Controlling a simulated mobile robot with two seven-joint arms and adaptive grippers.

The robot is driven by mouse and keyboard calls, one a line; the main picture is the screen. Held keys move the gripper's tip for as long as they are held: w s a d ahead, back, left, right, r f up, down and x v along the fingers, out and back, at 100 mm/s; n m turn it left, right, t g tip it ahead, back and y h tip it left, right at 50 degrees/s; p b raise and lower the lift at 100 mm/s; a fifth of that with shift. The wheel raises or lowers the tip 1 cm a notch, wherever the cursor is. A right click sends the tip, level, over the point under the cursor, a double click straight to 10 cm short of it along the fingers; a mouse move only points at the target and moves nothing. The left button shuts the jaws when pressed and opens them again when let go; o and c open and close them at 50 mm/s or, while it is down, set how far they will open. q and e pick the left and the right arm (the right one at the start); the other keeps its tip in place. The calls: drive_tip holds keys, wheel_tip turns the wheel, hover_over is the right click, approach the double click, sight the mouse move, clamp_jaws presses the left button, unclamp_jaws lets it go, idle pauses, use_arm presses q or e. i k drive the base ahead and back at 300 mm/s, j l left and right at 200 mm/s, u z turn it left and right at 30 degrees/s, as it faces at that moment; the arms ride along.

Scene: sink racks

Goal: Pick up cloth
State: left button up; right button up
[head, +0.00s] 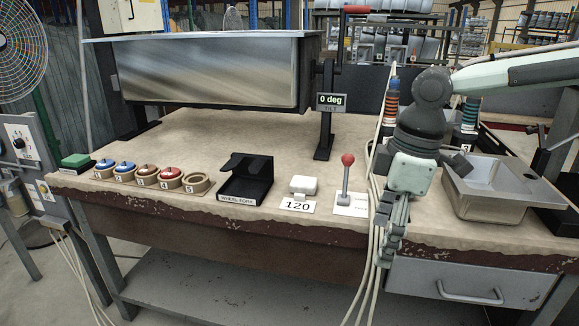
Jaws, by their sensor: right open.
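I cannot pick out a cloth with certainty. A small white block-like item (303,185) stands on the bench by a card reading 120. I cannot tell whether either is cloth. My right gripper (386,258) points down in front of the bench's front edge, right of the red-knobbed lever. It is open, and I see nothing held in it. My left gripper is not in view.
The bench (215,135) carries a row of numbered round holders (146,177), a black holder (247,180), a red-knobbed lever (347,172) and a steel basin (495,190). A large metal-faced unit (210,72) with a 0 deg display stands behind. Cables hang near my gripper.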

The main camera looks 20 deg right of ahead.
sight(299, 183)
drive_tip(key=i, duration=1.1)
